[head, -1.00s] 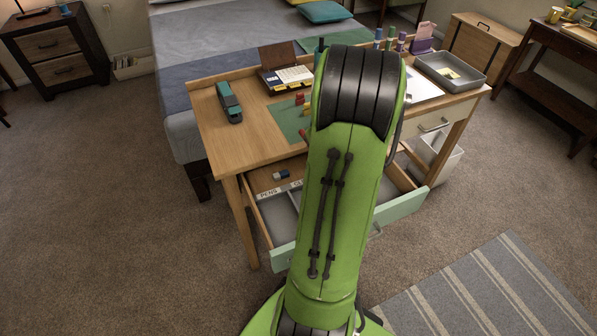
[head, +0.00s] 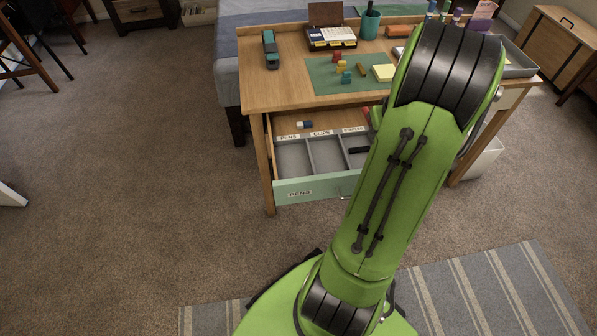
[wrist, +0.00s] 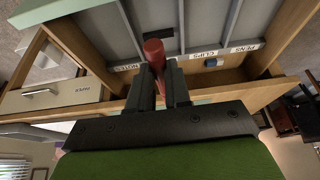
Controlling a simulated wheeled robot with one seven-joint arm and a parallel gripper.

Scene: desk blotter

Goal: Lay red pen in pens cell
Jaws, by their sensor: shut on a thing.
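My gripper (wrist: 160,85) is shut on the red pen (wrist: 154,52) in the wrist view; the pen's thick end sticks out past the fingertips. It is over the open drawer, near the label strip at the third cell, to the left of the pens cell in that view. The pens cell (head: 293,160) is the leftmost cell in the head view, with a PENS label (head: 287,137) behind it. It looks empty, and it also shows in the wrist view (wrist: 262,22). In the head view my arm hides the gripper.
The clips cell (head: 326,155) is beside the pens cell. A black item (head: 358,150) lies in the third cell. A blue and white eraser (head: 304,125) lies behind the labels. The desk top holds a stapler (head: 270,50), a green blotter (head: 325,80) and a pen cup (head: 370,24).

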